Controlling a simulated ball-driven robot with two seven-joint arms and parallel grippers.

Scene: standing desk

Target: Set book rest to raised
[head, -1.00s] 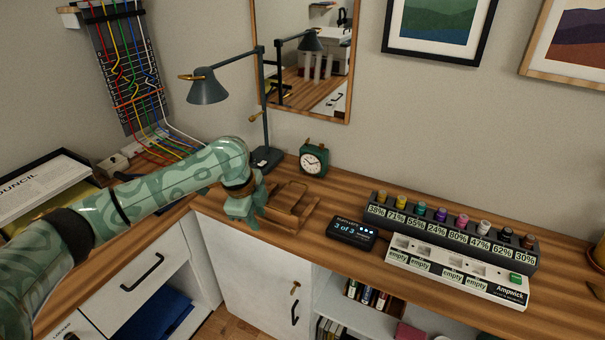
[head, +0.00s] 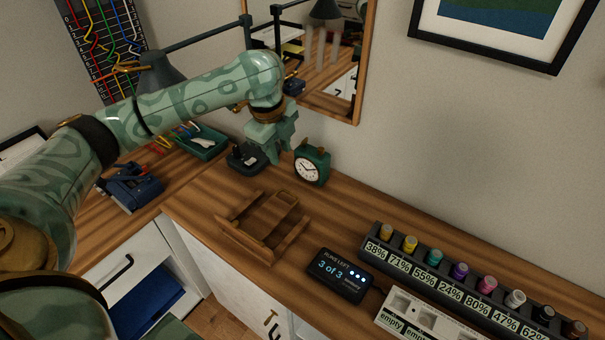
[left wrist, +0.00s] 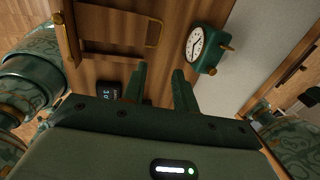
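The wooden book rest (head: 238,237) stands on the desk in the head view, with two side rails and a slatted panel. The panel looks low between the rails, but I cannot tell its exact angle. Part of the rest also shows at the upper left of the left wrist view (left wrist: 108,48). My left gripper (head: 268,155) is above the desk behind the rest, near the lamp base and the clock. In the left wrist view its two fingers (left wrist: 160,78) are apart with nothing between them. My right gripper is not in view.
A green clock (head: 311,165) stands just right of my left gripper. The lamp base (head: 243,160) is beside the gripper. A dark display box (head: 341,276) sits right of the rest, with a rack of colored bottles (head: 455,275) beyond. A mirror (head: 345,85) hangs behind.

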